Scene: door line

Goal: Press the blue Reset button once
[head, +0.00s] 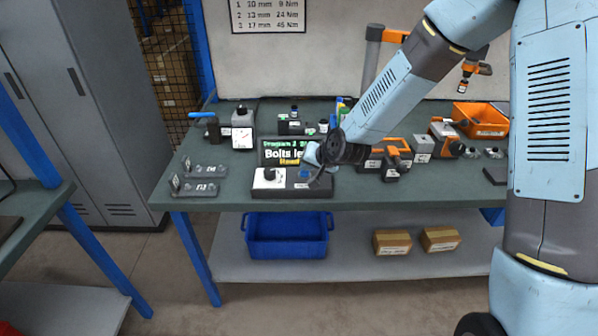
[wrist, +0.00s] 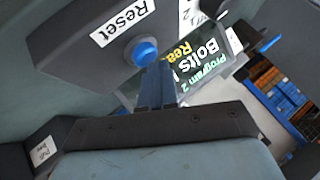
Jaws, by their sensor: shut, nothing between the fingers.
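The blue Reset button (wrist: 143,51) sits on a dark control box (wrist: 92,62) beside a white label reading "Reset". In the head view the box (head: 285,192) is at the bench's front edge, and the button (head: 304,173) shows small beside my gripper. My gripper (wrist: 157,72) is shut and empty. Its fingertips are close to the button, overlapping its lower right edge in the wrist view; I cannot tell whether they touch it. In the head view my gripper (head: 319,178) is over the right part of the box, its fingertips hard to make out.
A display (head: 283,150) with "Program 2" and "Bolts" text stands behind the box. A dark knob (head: 270,174) is on the box's white left part. Orange-and-grey tools (head: 395,155) stand to the right. Small grey fixtures (head: 195,188) lie to the left, with bare bench between.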

